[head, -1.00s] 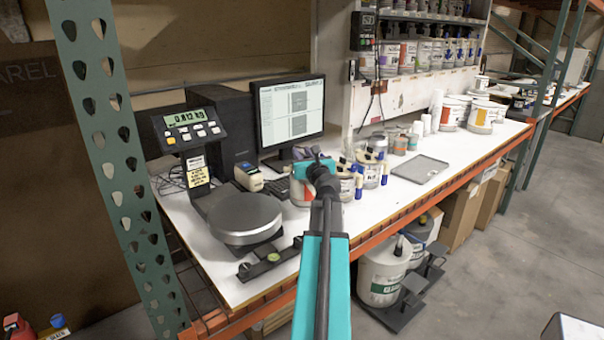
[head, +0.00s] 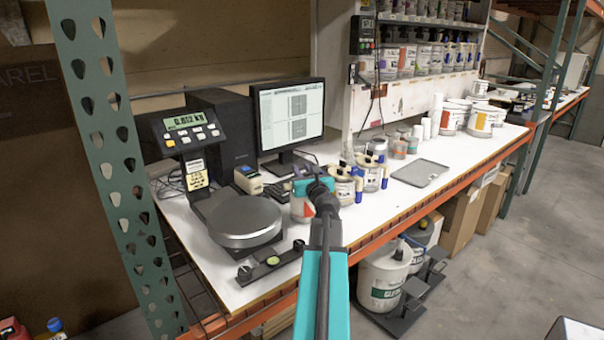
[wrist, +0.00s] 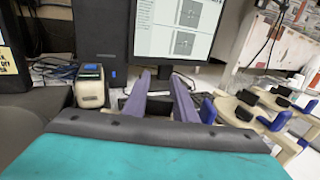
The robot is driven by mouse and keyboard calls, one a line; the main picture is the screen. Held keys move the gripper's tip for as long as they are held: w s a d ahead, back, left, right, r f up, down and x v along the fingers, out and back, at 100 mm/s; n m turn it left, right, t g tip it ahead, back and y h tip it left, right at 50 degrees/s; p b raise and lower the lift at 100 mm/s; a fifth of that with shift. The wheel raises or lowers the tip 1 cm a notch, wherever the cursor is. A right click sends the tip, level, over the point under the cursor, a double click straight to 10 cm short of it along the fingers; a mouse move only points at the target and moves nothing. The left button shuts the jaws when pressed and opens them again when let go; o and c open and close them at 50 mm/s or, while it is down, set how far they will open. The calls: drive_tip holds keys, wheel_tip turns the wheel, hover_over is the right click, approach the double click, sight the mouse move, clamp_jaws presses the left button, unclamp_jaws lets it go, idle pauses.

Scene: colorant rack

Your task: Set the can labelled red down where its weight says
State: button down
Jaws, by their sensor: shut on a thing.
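A white can with a red label patch (head: 302,209) shows at the bench's front, just right of the scale, partly hidden behind my wrist. My gripper (head: 314,187) is at this can and shut on it; the arm hides the contact. In the wrist view the two purple-grey fingers (wrist: 164,88) stand a little apart, and the can does not show clearly. The scale's round pan (head: 244,216) is empty. Its display (head: 184,121) appears to read 0.812 kg.
A label printer (wrist: 90,86) and monitor (head: 290,115) stand behind. Several cans with blue-handled parts (head: 372,172) crowd the right side. A flat grey tray (head: 418,172) lies beyond them, empty. A dark bar with knobs (head: 271,262) lies along the front edge.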

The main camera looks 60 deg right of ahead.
drive_tip(key=shift+f, duration=0.15)
drive_tip(key=c, duration=1.9)
unclamp_jaws()
drive_tip(key=shift+f, duration=0.15)
drive_tip(key=o, duration=0.4)
drive_tip(key=shift+o, duration=0.2)
drive_tip(key=shift+a+r, duration=0.1)
drive_tip(key=shift+r, duration=0.1)
